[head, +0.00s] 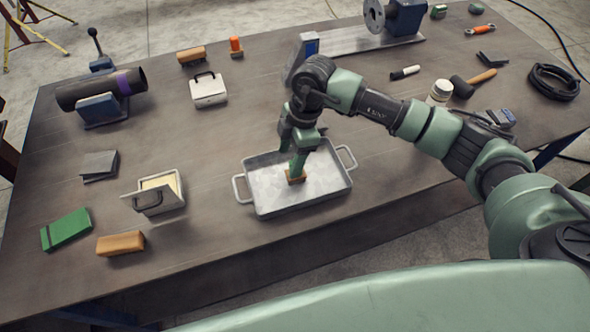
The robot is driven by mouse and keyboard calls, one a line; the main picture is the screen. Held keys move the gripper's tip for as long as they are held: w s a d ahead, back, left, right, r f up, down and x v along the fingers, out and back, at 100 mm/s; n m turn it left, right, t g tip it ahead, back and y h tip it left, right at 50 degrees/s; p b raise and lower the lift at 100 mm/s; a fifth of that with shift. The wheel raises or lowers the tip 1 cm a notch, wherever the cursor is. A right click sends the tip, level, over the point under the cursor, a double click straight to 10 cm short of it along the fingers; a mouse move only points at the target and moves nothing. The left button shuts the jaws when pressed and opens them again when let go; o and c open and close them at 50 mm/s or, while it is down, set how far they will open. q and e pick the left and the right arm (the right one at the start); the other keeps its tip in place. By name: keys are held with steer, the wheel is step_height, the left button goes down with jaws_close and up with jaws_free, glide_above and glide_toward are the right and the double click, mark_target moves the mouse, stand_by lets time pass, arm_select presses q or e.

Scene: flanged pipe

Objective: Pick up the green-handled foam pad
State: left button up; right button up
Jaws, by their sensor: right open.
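The foam pad (295,177) is a small tan-brown block standing in a grey metal tray (262,193). Its green handle (298,164) rises from it, upright or slightly tilted. My right gripper (298,145) reaches down over the tray from above, at the top of the handle. It is open, with its fingers around or just beside the handle's upper end; the gripper's own green parts make the exact contact hard to tell. My left gripper is not in view.
The tray has raised walls and two side handles. To its left are an open tin (155,194), an orange-brown block (120,243) and a green box (66,230). A white jar (440,92) stands right.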

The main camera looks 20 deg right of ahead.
steer(key=shift+w+d+h, duration=0.15)
steer(key=shift+d+h, duration=0.25)
steer(key=shift+d, duration=0.45)
steer(key=shift+d+f, duration=0.1)
steer(key=shift+f, duration=0.2)
steer(key=f+p, duration=0.1)
steer(key=f, duration=0.1)
steer(key=f+p, duration=0.1)
steer(key=f, duration=0.1)
steer(key=f+p, duration=0.1)
steer(key=f, duration=0.1)
steer(key=shift+a+f, duration=0.15)
steer(key=shift+a, duration=0.2)
steer(key=shift+f, duration=0.4)
jaws_close()
steer(key=shift+r, duration=0.15)
step_height(320, 180, up, 20)
steer(key=b, duration=0.5)
